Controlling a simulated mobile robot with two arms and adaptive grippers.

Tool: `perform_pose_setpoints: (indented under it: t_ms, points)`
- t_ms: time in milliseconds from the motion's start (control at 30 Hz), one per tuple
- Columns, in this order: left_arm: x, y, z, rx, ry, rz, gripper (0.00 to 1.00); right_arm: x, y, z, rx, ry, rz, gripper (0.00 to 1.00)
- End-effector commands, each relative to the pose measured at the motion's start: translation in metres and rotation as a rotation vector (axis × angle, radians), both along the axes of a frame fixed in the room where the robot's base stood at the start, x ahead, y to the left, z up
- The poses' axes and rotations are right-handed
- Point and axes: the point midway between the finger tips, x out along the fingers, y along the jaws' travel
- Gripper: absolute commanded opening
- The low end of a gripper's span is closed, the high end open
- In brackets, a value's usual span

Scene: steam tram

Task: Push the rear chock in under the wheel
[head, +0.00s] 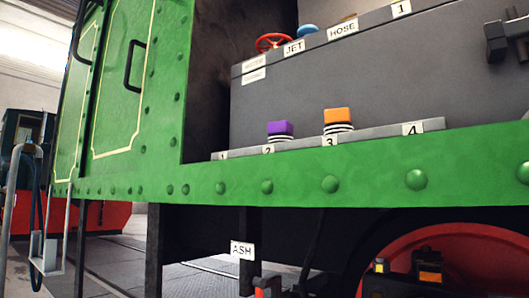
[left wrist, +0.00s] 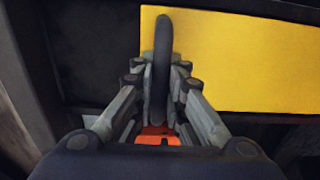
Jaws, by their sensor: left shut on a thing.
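In the left wrist view, my left gripper (left wrist: 161,100) is shut on a dark, upright, rounded handle (left wrist: 163,50). A flat yellow surface (left wrist: 250,55) lies right behind the handle; it may be the face of the chock, but I cannot tell whether the two are joined. An orange-red patch (left wrist: 157,136) shows low between the fingers. In the head view, the red wheel (head: 385,245) shows in part at the lower right, under the green side. Dark shapes with orange (head: 430,272) and yellow (head: 380,265) patches stand before it; what they are is unclear. My right gripper is not in view.
The green side (head: 270,185) with rivets runs above the wheel. A numbered ledge holds a purple-topped block (head: 280,128) and an orange-topped block (head: 337,115). An ASH label (head: 242,250) hangs below. A metal rail (head: 70,215) stands at left.

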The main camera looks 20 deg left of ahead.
Motion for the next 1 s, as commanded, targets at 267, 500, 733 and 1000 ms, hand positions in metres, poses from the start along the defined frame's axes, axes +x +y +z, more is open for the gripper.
perform_pose_setpoints:
  t_ms: [267, 500, 733, 1000]
  points:
    - [0.018, -0.006, -0.001, 0.003, 0.001, 0.002, 0.0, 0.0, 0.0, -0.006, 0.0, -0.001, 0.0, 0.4]
    - [0.035, -0.011, 0.0, -0.001, -0.002, 0.007, 0.0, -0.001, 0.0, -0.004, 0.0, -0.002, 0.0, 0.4]
    - [0.043, -0.014, 0.0, 0.001, -0.003, 0.003, 0.0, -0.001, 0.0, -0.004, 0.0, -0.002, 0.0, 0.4]
    - [0.045, -0.014, 0.0, 0.003, -0.007, 0.0, 0.0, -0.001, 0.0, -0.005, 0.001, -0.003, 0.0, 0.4]
